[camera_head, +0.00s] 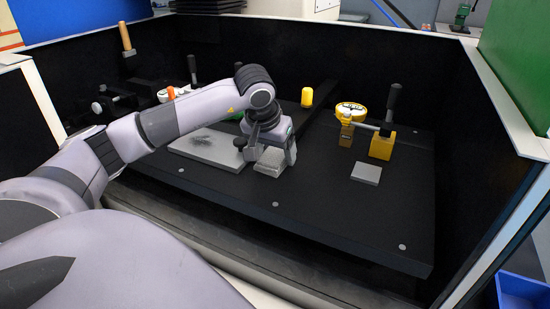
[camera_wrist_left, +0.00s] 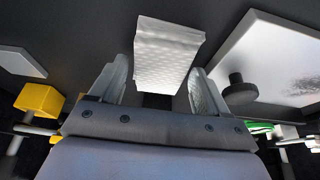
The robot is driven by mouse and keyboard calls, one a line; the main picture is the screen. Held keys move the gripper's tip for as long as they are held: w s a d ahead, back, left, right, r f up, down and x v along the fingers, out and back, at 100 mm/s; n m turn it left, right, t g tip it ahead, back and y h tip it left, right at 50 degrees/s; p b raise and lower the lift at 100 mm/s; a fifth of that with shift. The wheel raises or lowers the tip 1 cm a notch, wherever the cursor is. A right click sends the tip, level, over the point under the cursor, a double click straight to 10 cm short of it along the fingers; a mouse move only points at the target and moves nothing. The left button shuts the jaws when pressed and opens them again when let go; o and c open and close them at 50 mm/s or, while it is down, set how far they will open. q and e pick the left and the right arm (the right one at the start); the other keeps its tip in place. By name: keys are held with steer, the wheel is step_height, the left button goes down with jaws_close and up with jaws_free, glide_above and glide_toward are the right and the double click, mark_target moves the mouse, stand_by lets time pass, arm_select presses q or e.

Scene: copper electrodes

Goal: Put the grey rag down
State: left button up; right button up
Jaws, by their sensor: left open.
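The grey rag (camera_head: 271,160) is a light, textured, folded block on the black table top. It also shows in the left wrist view (camera_wrist_left: 168,50), between and beyond the fingertips. My left gripper (camera_head: 275,157) is low over the table at the rag, pointing down. In the wrist view my left gripper (camera_wrist_left: 160,85) has its two fingers spread, one on each side of the rag's near end, with dark gaps visible. The gripper hides part of the rag in the head view. My right gripper is not in view.
A pale plate with a dark smudge (camera_head: 196,153) lies left of the rag. A small grey square plate (camera_head: 366,173) lies to the right, before a yellow clamp fixture (camera_head: 382,145). A yellow capped post (camera_head: 307,97) stands behind. Black walls enclose the table; its front right is clear.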

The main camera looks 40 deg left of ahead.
mark_target(274, 155)
arm_select(q)
steer(key=shift+f, duration=0.25)
stand_by(0.4)
steer(key=c, duration=0.9)
steer(key=shift+r, duration=0.4)
step_height(274, 155, up, 20)
steer(key=p, duration=0.2)
steer(key=shift+f, duration=0.15)
